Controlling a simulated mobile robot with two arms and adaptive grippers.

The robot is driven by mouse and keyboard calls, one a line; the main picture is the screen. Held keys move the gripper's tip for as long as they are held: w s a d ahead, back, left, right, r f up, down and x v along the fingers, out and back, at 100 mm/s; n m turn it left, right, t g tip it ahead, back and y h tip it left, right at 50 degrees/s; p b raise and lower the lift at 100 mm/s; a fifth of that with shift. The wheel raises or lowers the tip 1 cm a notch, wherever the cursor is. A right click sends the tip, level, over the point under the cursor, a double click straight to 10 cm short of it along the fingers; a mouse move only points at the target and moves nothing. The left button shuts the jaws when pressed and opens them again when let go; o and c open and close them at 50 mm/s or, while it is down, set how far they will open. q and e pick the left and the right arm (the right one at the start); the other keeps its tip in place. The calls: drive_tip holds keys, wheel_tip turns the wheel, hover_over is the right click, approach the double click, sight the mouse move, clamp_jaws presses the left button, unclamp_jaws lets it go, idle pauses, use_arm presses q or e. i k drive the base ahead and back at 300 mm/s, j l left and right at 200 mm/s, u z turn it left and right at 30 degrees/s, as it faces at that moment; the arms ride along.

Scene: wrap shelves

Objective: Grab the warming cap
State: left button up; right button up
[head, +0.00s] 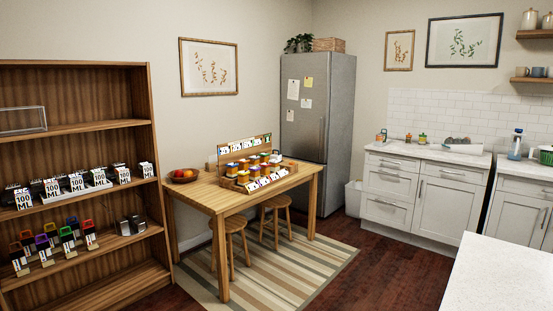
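I cannot tell which object is the warming cap. The wooden shelf unit (92,127) at the left holds a row of dark items behind "100 ML" labels (76,183). The shelf below holds several small dark items with coloured looped tops, including a green one (67,235), with tags in front. Small dark and silvery pieces (131,225) stand to their right. A clear box (22,120) sits on a higher shelf. The wooden table (223,198) bears a tiered rack with several colourful jars (243,177) and picture tags. Neither of my grippers is in view.
A fruit bowl (184,176) is on the table's left end. Two stools (233,224) stand by the table on a striped rug (300,275). A fridge (318,130), white cabinets (423,190) and a pale counter (505,280) are at the right. Dark floor (385,265) is clear between.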

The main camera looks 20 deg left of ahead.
sight(278, 157)
drive_tip(key=i+j+u, duration=0.45)
drive_tip(key=i+u, duration=0.2)
drive_tip(key=i+j, duration=0.2)
drive_tip(key=i, duration=0.35)
drive_tip(key=i+j+u, duration=0.15)
drive_tip(key=i, duration=0.35)
